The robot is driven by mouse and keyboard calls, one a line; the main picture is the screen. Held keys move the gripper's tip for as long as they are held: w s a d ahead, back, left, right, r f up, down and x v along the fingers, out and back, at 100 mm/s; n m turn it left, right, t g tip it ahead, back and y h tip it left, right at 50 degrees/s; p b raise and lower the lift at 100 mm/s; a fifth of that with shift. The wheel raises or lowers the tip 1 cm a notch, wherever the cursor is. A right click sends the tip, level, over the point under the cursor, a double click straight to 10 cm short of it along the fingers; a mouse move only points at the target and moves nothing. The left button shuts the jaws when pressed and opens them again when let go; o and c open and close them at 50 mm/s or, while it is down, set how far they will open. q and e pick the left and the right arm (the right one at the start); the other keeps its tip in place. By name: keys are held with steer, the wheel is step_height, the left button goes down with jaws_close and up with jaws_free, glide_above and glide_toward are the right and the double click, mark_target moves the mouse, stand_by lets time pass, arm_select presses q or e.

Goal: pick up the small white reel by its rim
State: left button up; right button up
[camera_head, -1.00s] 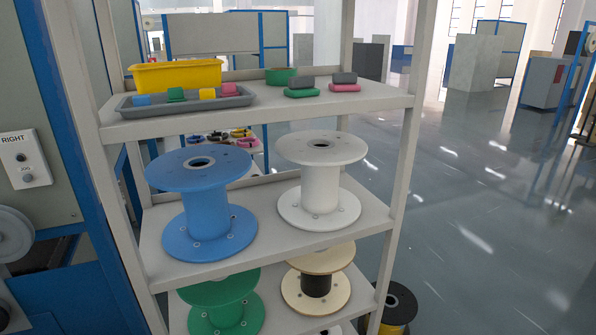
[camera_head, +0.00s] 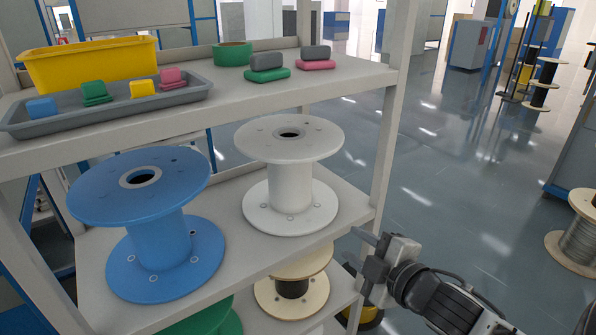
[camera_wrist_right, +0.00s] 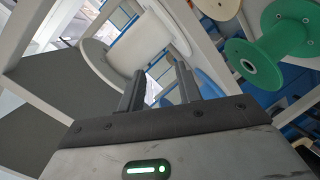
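The small white reel (camera_head: 291,185) stands upright on the middle shelf, right of the blue reel (camera_head: 158,235). Its upper rim is a wide disc with a dark centre hole. My right gripper (camera_head: 364,262) is in front of the shelf's right side, lower than the reel and apart from it. In the right wrist view its two fingers (camera_wrist_right: 160,88) are spread with nothing between them, and the white reel (camera_wrist_right: 122,42) shows beyond them. My left gripper is not in view.
The upper shelf holds a yellow bin (camera_head: 90,66), a grey tray (camera_head: 110,112) with coloured blocks, and a green ring (camera_head: 232,54). A right shelf post (camera_head: 391,130) stands near the white reel. Below are a wood-flanged reel (camera_head: 292,299) and a green reel (camera_wrist_right: 272,50).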

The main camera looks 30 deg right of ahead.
step_height(320, 180, up, 11)
steer(key=w+d+n+t, duration=0.3)
steer(key=n, duration=0.3)
glide_toward(317, 147)
steer(key=w, duration=0.3)
steer(key=shift+w, duration=0.15)
steer(key=shift+w+f+p, duration=0.1)
steer(key=shift+w+p, duration=0.6)
steer(key=shift+w, duration=2.65)
jaws_close()
